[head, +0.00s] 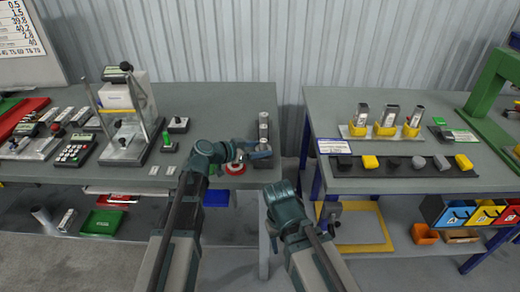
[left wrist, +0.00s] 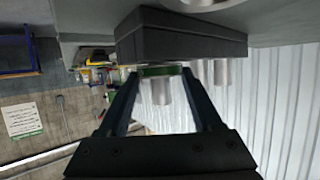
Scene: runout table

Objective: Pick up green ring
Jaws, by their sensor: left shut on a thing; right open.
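My left gripper (head: 260,149) is over the right end of the left table, beside a row of grey metal cylinders (head: 263,121). In the left wrist view its two fingers (left wrist: 160,73) are closed on a thin green piece, which looks like the green ring (left wrist: 160,71), seen edge-on. A metal cylinder (left wrist: 163,93) shows close behind the ring; I cannot tell whether they touch. The ring cannot be made out in the head view. My right gripper (head: 280,195) is low in front of the gap between the tables; its fingertips are mostly hidden, and it is open.
A red round piece (head: 235,169) lies on the table just below my left gripper. A dark block (left wrist: 180,40) is close to the fingertips in the wrist view. The right table holds yellow holders (head: 385,130) and several small blocks.

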